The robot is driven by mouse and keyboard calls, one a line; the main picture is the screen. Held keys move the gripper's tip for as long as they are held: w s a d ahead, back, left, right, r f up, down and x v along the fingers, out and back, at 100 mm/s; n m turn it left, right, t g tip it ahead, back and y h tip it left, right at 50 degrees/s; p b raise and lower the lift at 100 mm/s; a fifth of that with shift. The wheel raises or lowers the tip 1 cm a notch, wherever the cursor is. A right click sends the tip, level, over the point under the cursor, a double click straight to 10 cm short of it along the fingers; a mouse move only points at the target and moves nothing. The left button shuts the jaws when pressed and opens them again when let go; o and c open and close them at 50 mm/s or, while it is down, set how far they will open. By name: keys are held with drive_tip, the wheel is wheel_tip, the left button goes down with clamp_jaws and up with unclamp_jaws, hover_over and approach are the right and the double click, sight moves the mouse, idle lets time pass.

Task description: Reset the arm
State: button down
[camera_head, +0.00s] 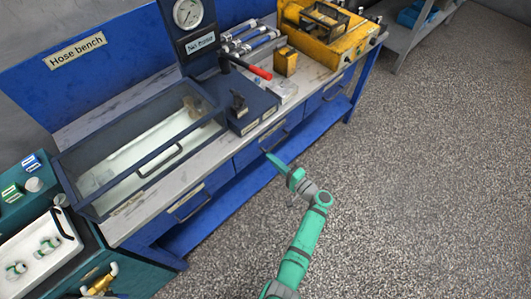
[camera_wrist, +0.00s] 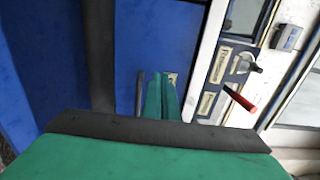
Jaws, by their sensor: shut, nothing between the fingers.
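My green arm reaches up from the bottom of the head view, and its end, my gripper (camera_head: 269,156), is in front of the blue hose bench (camera_head: 238,170). In the head view the gripper points up and left toward the bench's drawer fronts. In the wrist view my gripper (camera_wrist: 162,88) shows its green fingers close together with nothing held. Blue bench panels fill much of the wrist view's left and middle. I cannot tell from these views how far the fingertips are from the drawer front.
A red-handled lever (camera_head: 258,72) stands on the bench top and also shows in the wrist view (camera_wrist: 240,98). Left of it is a glass-lidded case (camera_head: 148,150). A yellow machine (camera_head: 330,35) sits at the bench's far end. The grey floor (camera_head: 430,170) to the right is clear.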

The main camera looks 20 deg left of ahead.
drive_tip(key=v, duration=0.8)
drive_tip(key=shift+w+f, duration=0.1)
drive_tip(key=shift+w, duration=0.05)
drive_tip(key=s+d+f+m+h, duration=0.1)
drive_tip(key=s+d+f+h, duration=0.2)
drive_tip(key=s+f+h, duration=1.1)
drive_tip(key=s+d+r+n+t+h, duration=0.1)
drive_tip(key=s+d+r+n, duration=0.15)
drive_tip(key=s+r, duration=0.55)
drive_tip(key=s+d+r+n+t+h, duration=0.1)
drive_tip(key=s+d+r+t, duration=0.15)
drive_tip(key=s, duration=0.95)
drive_tip(key=s+r+n+t, duration=0.1)
drive_tip(key=s+r, duration=0.1)
drive_tip(key=r, duration=0.8)
drive_tip(key=s+a+r+n+t, duration=0.1)
drive_tip(key=s+r+n+t, duration=0.1)
drive_tip(key=r, duration=0.8)
drive_tip(key=shift+r, duration=0.25)
drive_tip(key=shift+s, duration=0.1)
